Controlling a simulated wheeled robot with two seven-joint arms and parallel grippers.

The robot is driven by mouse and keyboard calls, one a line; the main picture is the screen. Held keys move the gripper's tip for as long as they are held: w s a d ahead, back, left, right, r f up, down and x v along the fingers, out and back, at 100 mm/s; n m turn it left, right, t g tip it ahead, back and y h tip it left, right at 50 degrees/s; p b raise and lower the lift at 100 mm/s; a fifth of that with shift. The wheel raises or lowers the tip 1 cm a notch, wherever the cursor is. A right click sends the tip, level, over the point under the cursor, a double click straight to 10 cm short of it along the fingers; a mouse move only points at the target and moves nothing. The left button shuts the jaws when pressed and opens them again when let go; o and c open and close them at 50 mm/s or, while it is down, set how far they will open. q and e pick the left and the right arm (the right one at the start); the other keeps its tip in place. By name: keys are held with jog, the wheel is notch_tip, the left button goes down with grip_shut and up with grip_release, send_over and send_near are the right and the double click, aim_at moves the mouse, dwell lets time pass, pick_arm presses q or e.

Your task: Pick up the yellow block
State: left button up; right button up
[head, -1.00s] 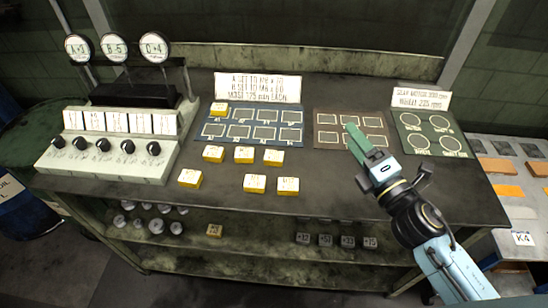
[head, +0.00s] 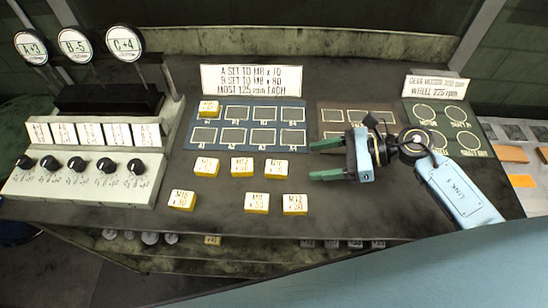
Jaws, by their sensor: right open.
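Several yellow blocks with white labelled tops are in the head view. Three stand in a row below the blue board: a left one (head: 206,168), a middle one (head: 242,168) and a right one (head: 273,168). Nearer the front edge are a left block (head: 182,201), a middle block (head: 257,203) and a right block (head: 295,205). Another yellow block (head: 208,109) sits on the board's upper left slot. My right gripper (head: 314,160) is open and empty, its green fingers pointing left, right of the upper row and apart from the blocks. My left gripper is out of view.
The blue slotted board (head: 188,142), a brown board (head: 326,106) and a green board with circles (head: 482,128) lie on the dark table (head: 120,225). A knob console (head: 90,185) with gauges stands left. Signs stand behind. A lower shelf holds small parts.

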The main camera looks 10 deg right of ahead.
aim_at(278, 167)
jog(key=x, duration=0.4)
jog(key=shift+a, duration=0.45)
jog(key=shift+a+f, duration=0.2)
jog(key=shift+a, duration=0.05)
jog(key=shift+w+a, duration=0.15)
jog(key=shift+p+x, duration=0.3)
jog(key=shift+x, duration=0.6)
jog(key=x, duration=0.2)
jog(key=shift+w+a+f, duration=0.1)
jog(key=shift+a+f, duration=0.1)
jog(key=shift+f, duration=0.05)
jog(key=shift+w+a+f, duration=0.1)
jog(key=shift+a+f, duration=0.1)
jog(key=shift+a, duration=0.1)
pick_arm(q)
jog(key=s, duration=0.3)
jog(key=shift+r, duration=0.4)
pick_arm(e)
jog(key=c, duration=1.1)
